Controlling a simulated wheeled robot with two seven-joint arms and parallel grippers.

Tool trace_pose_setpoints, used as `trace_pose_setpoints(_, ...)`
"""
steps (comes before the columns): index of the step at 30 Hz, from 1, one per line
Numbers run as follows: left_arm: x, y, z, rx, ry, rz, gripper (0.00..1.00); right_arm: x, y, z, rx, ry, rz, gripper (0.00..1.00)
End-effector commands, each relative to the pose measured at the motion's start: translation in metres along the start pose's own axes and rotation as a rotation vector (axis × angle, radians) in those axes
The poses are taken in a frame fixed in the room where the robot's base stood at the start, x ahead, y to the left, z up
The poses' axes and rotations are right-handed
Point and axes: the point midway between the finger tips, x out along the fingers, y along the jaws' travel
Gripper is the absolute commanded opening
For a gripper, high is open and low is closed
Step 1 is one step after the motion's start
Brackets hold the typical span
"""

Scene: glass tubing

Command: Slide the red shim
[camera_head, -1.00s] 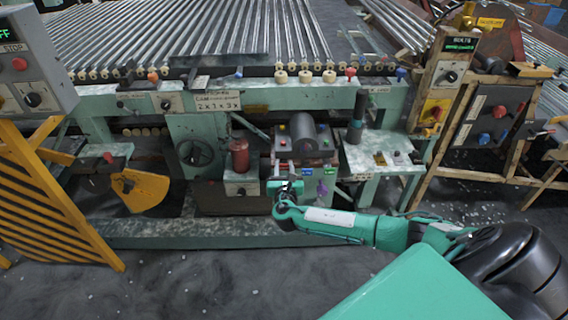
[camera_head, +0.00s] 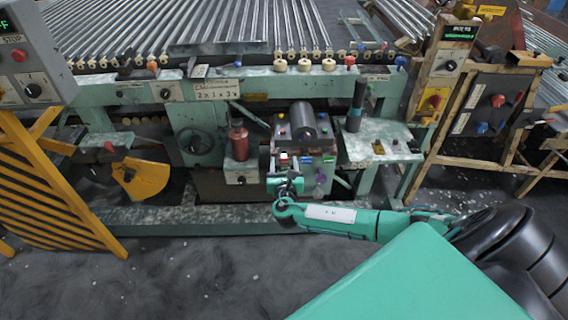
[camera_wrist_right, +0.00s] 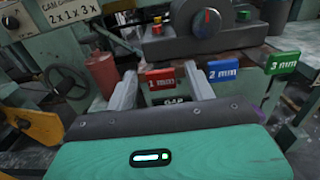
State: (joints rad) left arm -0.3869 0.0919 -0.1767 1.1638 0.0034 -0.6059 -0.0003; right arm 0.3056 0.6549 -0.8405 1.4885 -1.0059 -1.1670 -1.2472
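The red shim has a red tag marked "1 mm" (camera_wrist_right: 161,79), at the left of a row of shim tags under the dark roller unit. It also shows small in the head view (camera_head: 284,158). The blue "2 mm" tag (camera_wrist_right: 223,71) and the green "3 mm" tag (camera_wrist_right: 283,62) stand to its right. My right gripper (camera_wrist_right: 160,74) is open, with its two grey fingers apart on either side of the red tag. I see no finger touching the tag. In the head view my right gripper (camera_head: 285,172) is just below the shim row. My left gripper is out of view.
The dark roller (camera_head: 303,122) sits above the shims. A red bottle (camera_head: 238,140) stands on a box to their left, and a dark cylinder (camera_head: 356,106) rises to their right. A yellow slatted barrier (camera_head: 50,190) stands at left. The floor in front is mostly clear.

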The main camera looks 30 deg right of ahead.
Motion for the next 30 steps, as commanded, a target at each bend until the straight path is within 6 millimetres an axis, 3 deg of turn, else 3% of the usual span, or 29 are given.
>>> trace_pose_setpoints(8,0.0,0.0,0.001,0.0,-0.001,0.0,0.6,-0.012,0.0,0.0,0.0,0.001,0.001,0.55)
trace_pose_setpoints(21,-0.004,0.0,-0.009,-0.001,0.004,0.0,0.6,-0.107,0.0,-0.001,0.002,0.002,0.001,0.55)
trace_pose_setpoints(30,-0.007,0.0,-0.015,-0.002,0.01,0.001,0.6,-0.137,0.0,0.0,0.001,0.0,-0.001,0.55)
